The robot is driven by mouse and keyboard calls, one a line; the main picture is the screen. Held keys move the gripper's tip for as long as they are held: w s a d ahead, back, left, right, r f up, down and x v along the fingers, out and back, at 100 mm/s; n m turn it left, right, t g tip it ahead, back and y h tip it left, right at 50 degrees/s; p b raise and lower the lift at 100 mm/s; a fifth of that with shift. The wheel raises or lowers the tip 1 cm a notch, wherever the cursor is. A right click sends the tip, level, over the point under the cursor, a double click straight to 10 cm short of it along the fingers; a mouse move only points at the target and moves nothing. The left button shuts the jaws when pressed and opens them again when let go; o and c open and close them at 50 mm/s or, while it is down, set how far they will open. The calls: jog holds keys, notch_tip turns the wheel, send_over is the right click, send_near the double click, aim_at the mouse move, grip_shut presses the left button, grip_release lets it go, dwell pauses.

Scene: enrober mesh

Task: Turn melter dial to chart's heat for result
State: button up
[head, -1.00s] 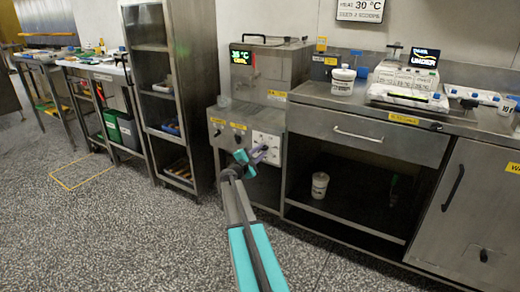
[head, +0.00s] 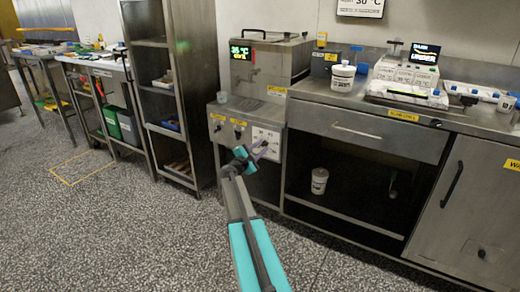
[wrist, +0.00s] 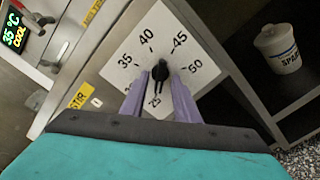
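The melter (head: 262,70) is a steel unit with a green and yellow display (head: 240,53). In the wrist view the display (wrist: 14,28) reads about 35 °C with "COOL" beneath. Its white dial plate (wrist: 197,70) is marked 35, 40, 45 and 50, with 25 low between my fingers. The black knob (wrist: 160,71) stands at its centre; its pointing end is unclear. My gripper (wrist: 159,80) is open, purple fingers either side of the knob with gaps. In the head view my gripper (head: 256,150) is at the dial plate. The wall chart (head: 361,6) is cut off; its visible line reads roughly 30 or 36 °C.
A steel counter (head: 330,97) to the right carries a white tub (head: 343,77) and a scale-like device. Another white tub (head: 319,180) stands on the shelf below. An open rack (head: 150,75) is left of the melter. The speckled floor in front is clear.

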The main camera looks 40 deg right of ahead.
jog(key=shift+a, duration=0.1)
jog(key=p+v, duration=0.2)
jog(key=v, duration=1.1)
jog(key=shift+a, duration=0.3)
